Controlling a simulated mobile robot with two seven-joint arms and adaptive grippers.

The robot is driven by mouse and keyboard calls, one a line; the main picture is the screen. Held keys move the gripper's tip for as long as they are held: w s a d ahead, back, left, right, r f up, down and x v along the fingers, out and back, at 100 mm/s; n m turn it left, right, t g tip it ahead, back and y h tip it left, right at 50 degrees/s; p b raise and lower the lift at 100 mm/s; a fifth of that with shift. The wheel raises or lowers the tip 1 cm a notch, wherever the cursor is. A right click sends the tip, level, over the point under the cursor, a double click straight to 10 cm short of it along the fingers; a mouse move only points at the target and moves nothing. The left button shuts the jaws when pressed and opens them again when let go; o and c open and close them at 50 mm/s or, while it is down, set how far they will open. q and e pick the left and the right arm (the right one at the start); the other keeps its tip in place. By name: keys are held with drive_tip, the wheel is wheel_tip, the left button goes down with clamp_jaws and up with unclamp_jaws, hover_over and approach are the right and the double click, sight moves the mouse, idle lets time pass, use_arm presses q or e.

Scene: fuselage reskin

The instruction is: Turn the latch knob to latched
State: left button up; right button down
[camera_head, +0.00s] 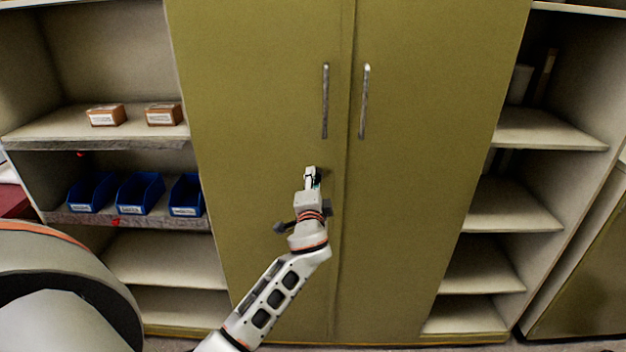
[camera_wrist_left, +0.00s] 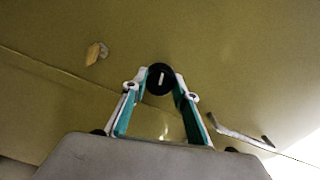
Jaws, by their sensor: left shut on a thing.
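The latch knob (camera_wrist_left: 158,72) is a round black disc with a short white mark on its face. It sits on the olive door surface, and the mark runs nearly up and down in the left wrist view. My left gripper (camera_wrist_left: 160,88) is shut on the knob, with a teal-lined finger on each side of it. In the head view my left gripper (camera_head: 312,178) is at the left cabinet door (camera_head: 255,90), below its handle and near the door seam. There the gripper mostly hides the knob. My right gripper is not in view.
Two vertical metal handles, left (camera_head: 325,100) and right (camera_head: 366,100), stand out above the gripper. A small tan piece (camera_wrist_left: 96,53) is on the door surface. Open shelves at left hold blue bins (camera_head: 140,193) and small brown boxes (camera_head: 106,115). The right door (camera_head: 430,130) is clear below its handle.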

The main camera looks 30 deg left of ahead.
use_arm(q)
drive_tip(key=shift+m, duration=1.6)
drive_tip(key=o, duration=1)
drive_tip(key=shift+o, duration=0.2)
drive_tip(key=v, duration=1.2)
drive_tip(key=shift+s, duration=0.1)
